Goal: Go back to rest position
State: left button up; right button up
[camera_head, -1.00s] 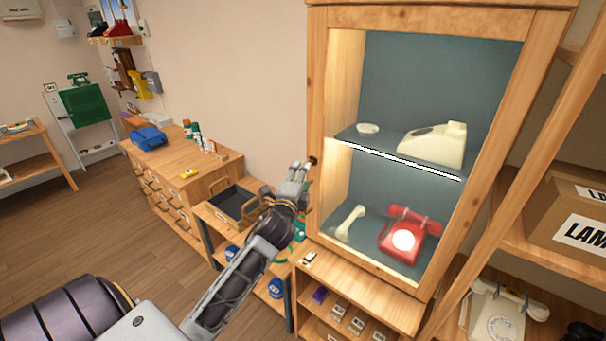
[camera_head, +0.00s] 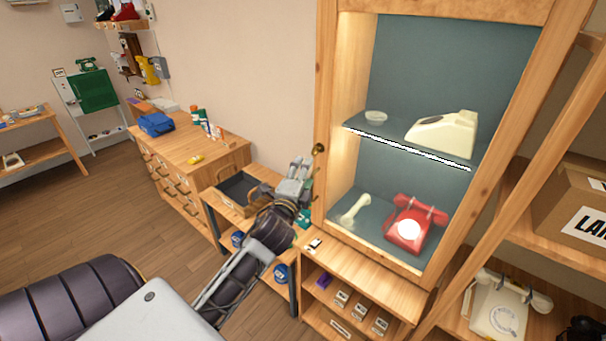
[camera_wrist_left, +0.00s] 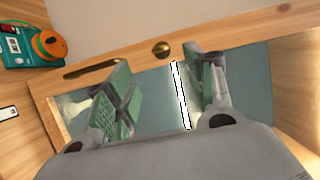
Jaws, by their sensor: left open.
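My left gripper (camera_head: 298,170) is beside the left edge of a wooden display cabinet (camera_head: 327,110), close to its round brass knob (camera_head: 319,149). In the left wrist view the two green-padded fingers of the gripper (camera_wrist_left: 165,92) are apart, with nothing between them. The brass knob (camera_wrist_left: 161,49) shows beyond the fingertips, apart from them. My left arm reaches in from the lower left. My right gripper is in neither view.
The cabinet holds a cream phone (camera_head: 443,134), a red phone (camera_head: 413,228) and a cream handset (camera_head: 354,210). A black tray (camera_head: 240,190) stands on a low shelf left of the gripper. A shelf with boxes (camera_head: 572,205) is at the right. Open floor lies at the left.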

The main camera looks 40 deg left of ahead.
pick_arm(q)
jog(key=shift+n, duration=0.3)
